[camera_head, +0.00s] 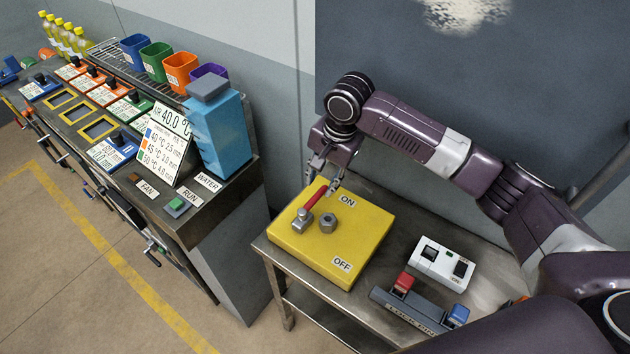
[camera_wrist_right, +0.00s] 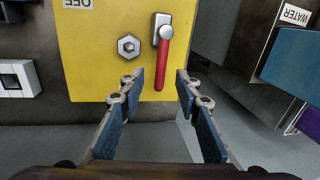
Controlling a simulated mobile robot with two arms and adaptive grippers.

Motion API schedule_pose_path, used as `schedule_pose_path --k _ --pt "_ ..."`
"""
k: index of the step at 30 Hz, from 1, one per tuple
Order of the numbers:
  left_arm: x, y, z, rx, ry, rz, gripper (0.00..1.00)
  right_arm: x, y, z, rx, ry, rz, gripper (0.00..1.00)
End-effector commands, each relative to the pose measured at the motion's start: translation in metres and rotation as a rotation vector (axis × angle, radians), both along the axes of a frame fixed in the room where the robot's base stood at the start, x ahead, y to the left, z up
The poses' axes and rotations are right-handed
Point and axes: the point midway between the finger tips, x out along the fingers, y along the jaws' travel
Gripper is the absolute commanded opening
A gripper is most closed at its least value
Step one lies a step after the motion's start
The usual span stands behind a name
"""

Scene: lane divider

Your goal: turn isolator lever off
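The isolator is a yellow box (camera_head: 345,240) on a metal side table, with an ON label (camera_head: 348,201) at its far end and an OFF label (camera_head: 341,264) at its near end. Its lever (camera_head: 317,197) has a red handle on a grey pivot and points toward the ON end. My right gripper (camera_head: 324,186) is over the ON end of the box. In the right wrist view the right gripper (camera_wrist_right: 155,85) is open, and the tip of the red handle (camera_wrist_right: 162,68) lies between its fingertips, apart from both. My left gripper is not in view.
A hex nut (camera_head: 328,221) stands beside the lever pivot. A white switch unit (camera_head: 443,263) and a grey block with red and blue parts (camera_head: 420,309) lie right of the box. A long bench (camera_head: 215,200) with bins and a blue container (camera_head: 217,130) stands at left.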

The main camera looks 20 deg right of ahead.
Motion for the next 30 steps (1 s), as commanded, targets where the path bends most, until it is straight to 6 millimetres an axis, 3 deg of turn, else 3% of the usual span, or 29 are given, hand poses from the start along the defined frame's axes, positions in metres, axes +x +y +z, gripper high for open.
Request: schedule_pose_path --k 5,8,14,18,30 --pt "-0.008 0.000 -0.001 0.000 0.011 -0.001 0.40 0.008 -0.009 0.005 0.000 0.010 -0.063 0.31" --pt "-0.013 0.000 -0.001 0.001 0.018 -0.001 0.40 0.009 -0.008 -0.006 0.000 0.013 -0.066 0.31" --pt "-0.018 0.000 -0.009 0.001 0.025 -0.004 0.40 0.015 -0.004 -0.046 -0.001 0.012 -0.064 0.31" --pt "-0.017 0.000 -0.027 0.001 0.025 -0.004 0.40 0.017 -0.002 -0.058 0.000 0.008 -0.062 0.31" --pt "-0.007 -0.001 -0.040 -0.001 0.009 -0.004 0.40 0.019 0.000 -0.067 -0.001 0.007 -0.061 0.31"
